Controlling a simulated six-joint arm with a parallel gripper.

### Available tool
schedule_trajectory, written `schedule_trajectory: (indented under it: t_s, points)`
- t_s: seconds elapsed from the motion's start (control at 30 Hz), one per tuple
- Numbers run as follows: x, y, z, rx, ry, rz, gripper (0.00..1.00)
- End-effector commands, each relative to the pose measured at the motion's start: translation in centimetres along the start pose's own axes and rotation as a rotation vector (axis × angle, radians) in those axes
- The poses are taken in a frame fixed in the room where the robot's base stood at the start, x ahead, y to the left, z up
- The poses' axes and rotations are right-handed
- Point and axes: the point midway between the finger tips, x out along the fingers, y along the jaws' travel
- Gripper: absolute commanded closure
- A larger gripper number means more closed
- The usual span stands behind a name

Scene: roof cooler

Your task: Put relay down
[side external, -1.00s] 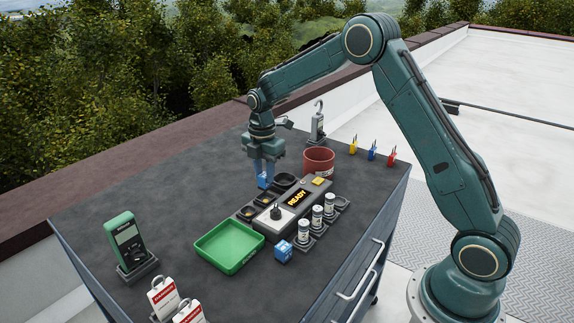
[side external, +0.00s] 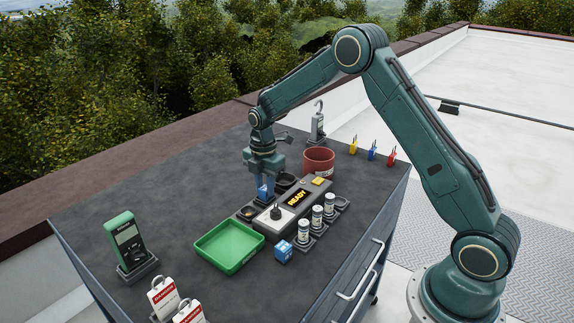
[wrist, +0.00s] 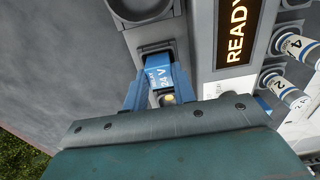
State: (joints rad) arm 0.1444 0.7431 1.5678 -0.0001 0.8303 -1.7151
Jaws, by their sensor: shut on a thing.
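A blue relay (wrist: 160,77) marked 24 V is between the fingers of my gripper (wrist: 160,98) in the wrist view. My gripper (side external: 264,190) is shut on it. In the side view the relay (side external: 262,191) hangs over or in the middle dark seat along the left side of the grey READY unit (side external: 318,191). I cannot tell whether it touches the seat (wrist: 154,48), which is mostly covered. A second blue relay-like block (side external: 284,252) sits at the unit's front right.
A dark seat (side external: 247,213) is nearer the green tray (side external: 230,263), and a round black cup (side external: 286,179) is behind. Several white cylinders (side external: 317,214) stand on the unit's right. A red bin (side external: 319,160) stands behind.

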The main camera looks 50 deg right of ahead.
Motion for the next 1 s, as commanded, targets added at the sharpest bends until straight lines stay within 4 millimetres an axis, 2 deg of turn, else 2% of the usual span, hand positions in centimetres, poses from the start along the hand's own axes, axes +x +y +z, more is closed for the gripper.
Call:
schedule_trajectory:
  t_s: [0.07,0.1,0.2,0.67,0.87,1.0]
  points:
    - [0.2,0.0,0.0,0.000,0.000,-0.001,0.96]
    - [0.2,0.0,0.0,0.000,0.000,-0.001,0.68]
    - [0.2,0.0,0.0,0.000,0.000,-0.001,0.52]
    - [-0.4,0.0,0.0,0.000,0.000,0.002,0.52]
    - [-2.3,0.1,0.0,0.000,0.000,0.003,0.52]
    - [-4.4,0.1,0.0,0.000,0.000,0.004,0.52]
